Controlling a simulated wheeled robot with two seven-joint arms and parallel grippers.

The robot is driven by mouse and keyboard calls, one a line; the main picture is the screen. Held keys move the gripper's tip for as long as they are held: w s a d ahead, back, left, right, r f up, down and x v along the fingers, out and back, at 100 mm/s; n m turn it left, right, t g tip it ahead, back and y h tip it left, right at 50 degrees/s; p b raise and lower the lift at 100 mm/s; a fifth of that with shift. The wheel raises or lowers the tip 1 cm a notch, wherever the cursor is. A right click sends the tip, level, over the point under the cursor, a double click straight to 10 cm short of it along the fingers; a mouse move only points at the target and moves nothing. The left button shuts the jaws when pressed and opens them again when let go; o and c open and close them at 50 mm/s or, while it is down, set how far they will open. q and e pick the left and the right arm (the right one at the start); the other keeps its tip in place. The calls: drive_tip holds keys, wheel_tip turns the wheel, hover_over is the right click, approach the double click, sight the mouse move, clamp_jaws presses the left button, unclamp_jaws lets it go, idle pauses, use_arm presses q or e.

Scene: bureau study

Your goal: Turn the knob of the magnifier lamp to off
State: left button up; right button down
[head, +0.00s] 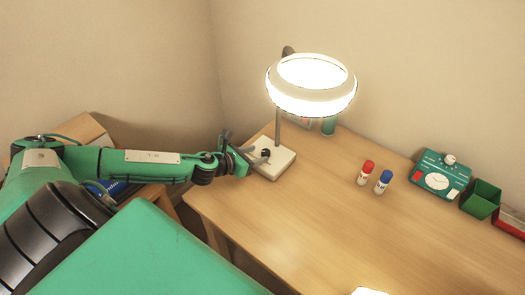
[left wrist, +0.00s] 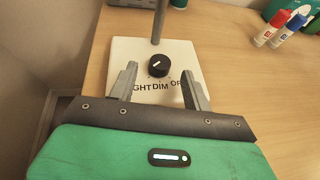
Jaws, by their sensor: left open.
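The magnifier lamp (head: 312,101) stands at the back left of the desk, its ring glowing white. Its square white base (head: 276,168) carries a black knob (head: 265,153). In the left wrist view the knob (left wrist: 159,65) has a white pointer line, and the base (left wrist: 190,55) shows lettering with "GHT", "DIM" and part of "OFF". My left gripper (head: 256,152) is at the base beside the knob. In the left wrist view its two fingers (left wrist: 160,78) are apart, one on each side of the knob's near side, with nothing between them gripped. My right gripper is out of view.
A red-capped bottle (head: 367,172) and a blue-capped one (head: 383,182) stand right of the lamp. A teal device with a dial (head: 441,175) and a green bin (head: 482,198) are farther right. A teal cup (head: 329,126) is behind the lamp. The desk's front middle (head: 310,225) is clear.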

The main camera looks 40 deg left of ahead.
sight(264, 153)
use_arm(q)
drive_tip(key=x, duration=0.3)
drive_tip(key=shift+r, duration=0.1)
drive_tip(key=shift+w+d+f, duration=0.1)
drive_tip(key=shift+w+f, duration=0.1)
drive_tip(key=shift+w, duration=0.1)
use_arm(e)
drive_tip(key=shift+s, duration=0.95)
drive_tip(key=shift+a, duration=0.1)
use_arm(q)
drive_tip(key=shift+p, duration=0.3)
drive_tip(key=c, duration=1)
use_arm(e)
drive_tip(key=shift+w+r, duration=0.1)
